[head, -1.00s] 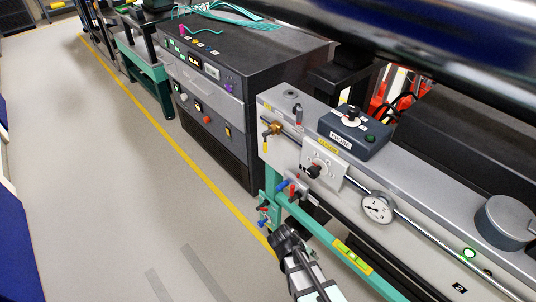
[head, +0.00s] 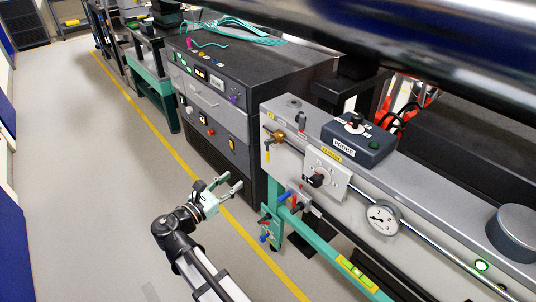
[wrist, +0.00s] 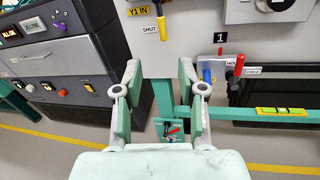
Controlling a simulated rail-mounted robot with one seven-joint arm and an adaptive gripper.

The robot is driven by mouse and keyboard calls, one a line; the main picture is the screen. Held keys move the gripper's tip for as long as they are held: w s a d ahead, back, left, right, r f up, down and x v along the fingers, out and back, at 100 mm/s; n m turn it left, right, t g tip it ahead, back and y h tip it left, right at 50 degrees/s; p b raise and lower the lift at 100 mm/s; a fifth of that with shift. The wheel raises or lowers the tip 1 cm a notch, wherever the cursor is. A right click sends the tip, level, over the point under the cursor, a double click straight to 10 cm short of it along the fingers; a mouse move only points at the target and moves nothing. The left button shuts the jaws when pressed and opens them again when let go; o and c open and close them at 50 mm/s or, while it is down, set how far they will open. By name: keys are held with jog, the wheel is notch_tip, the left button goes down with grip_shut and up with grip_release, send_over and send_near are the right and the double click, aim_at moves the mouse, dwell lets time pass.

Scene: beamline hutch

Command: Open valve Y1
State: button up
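Valve Y1 (head: 277,135) is a brass valve at the left end of the grey beamline box, on a thin steel pipe. Its yellow lever (head: 267,154) hangs down. In the wrist view only the lower part of the yellow lever (wrist: 161,24) shows at the top edge, beside a "Y1 IN" label (wrist: 139,11) and a "SHUT" label (wrist: 150,30); the valve body is out of that view. My gripper (head: 231,183) is open and empty, left of and below the valve, apart from it. Its spread fingers (wrist: 159,75) also show in the wrist view, below the lever.
Blue (wrist: 207,75) and red (wrist: 239,65) levers stand right of my gripper by a "1" label. A teal rail (head: 330,250) runs below, with another small lever cluster (head: 267,226). A dark instrument cabinet (head: 212,105) stands behind left. The floor at left is clear.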

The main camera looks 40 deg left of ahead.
jog(key=n, duration=0.1)
send_near(267, 150)
jog(key=shift+n, duration=0.3)
jog(key=w, duration=0.6)
jog(key=w+f, duration=0.1)
jog(key=w, duration=0.3)
jog(key=shift+w+d+f+b, duration=0.1)
jog(key=shift+d+b, duration=0.05)
jog(key=shift+b, duration=0.2)
grip_shut()
